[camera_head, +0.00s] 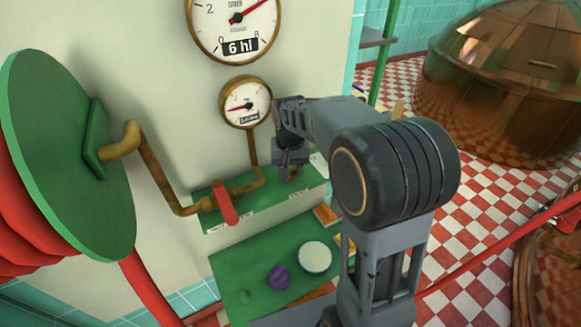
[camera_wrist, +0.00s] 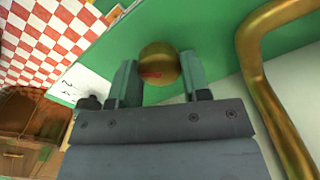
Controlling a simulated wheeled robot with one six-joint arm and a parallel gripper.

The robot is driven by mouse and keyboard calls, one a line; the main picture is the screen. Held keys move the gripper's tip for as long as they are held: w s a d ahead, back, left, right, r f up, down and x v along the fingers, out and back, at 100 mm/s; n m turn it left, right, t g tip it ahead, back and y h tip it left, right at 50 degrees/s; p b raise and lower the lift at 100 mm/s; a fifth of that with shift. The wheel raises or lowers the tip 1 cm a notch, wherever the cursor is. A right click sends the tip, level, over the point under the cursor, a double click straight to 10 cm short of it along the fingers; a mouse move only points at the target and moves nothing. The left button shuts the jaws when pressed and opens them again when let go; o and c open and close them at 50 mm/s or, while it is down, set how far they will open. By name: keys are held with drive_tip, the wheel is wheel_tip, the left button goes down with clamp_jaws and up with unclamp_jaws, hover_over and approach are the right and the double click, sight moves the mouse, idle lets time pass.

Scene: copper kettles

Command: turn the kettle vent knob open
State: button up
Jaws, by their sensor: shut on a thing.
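A round brass knob (camera_wrist: 158,62) with a small red mark on its face sits on the green panel. My gripper (camera_wrist: 158,78) has one finger on each side of the knob and is shut on it. In the head view my gripper (camera_head: 291,160) reaches down to the right part of the green ledge (camera_head: 265,207) below the gauges. There the knob (camera_head: 293,176) is mostly hidden by my gripper. The way the knob is turned is hard to read.
A red lever (camera_head: 224,203) on a brass pipe (camera_head: 158,178) stands left of my gripper. A small gauge (camera_head: 245,102) hangs above. A lower green shelf (camera_head: 232,262) holds a white round tub (camera_head: 315,257) and a purple item (camera_head: 278,277). A copper kettle (camera_head: 500,75) stands at the right.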

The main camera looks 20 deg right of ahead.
drive_tip(key=shift+n, duration=1)
drive_tip(key=o, duration=0.9)
drive_tip(key=shift+o, duration=0.2)
wheel_tip(320, 180, up, 14)
drive_tip(key=p, duration=0.1)
drive_tip(key=shift+f, duration=0.1)
